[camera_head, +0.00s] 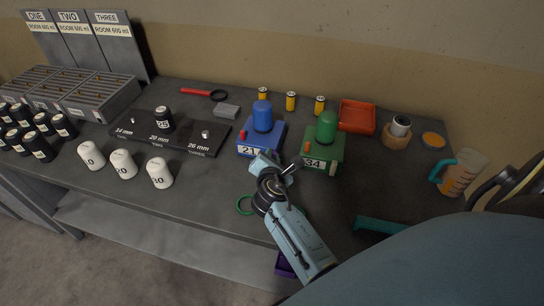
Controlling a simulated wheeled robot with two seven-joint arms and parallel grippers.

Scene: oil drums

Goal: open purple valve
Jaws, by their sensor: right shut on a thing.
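A small purple part (284,266) shows at the bottom, below the bench's front edge. It is partly hidden by my right arm, and I cannot tell if it is the purple valve or whether it is open. My right gripper (272,164) is over the bench, just in front of the blue unit marked 21 (261,136) and left of the green unit marked 34 (322,150). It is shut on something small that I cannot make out. My left gripper is not in view.
On the bench, a green ring (241,207) lies left of my right arm and a teal bar (378,226) lies right. White (160,173) and black (39,147) weights stand left. A red tray (357,117) and a jug (462,173) stand right.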

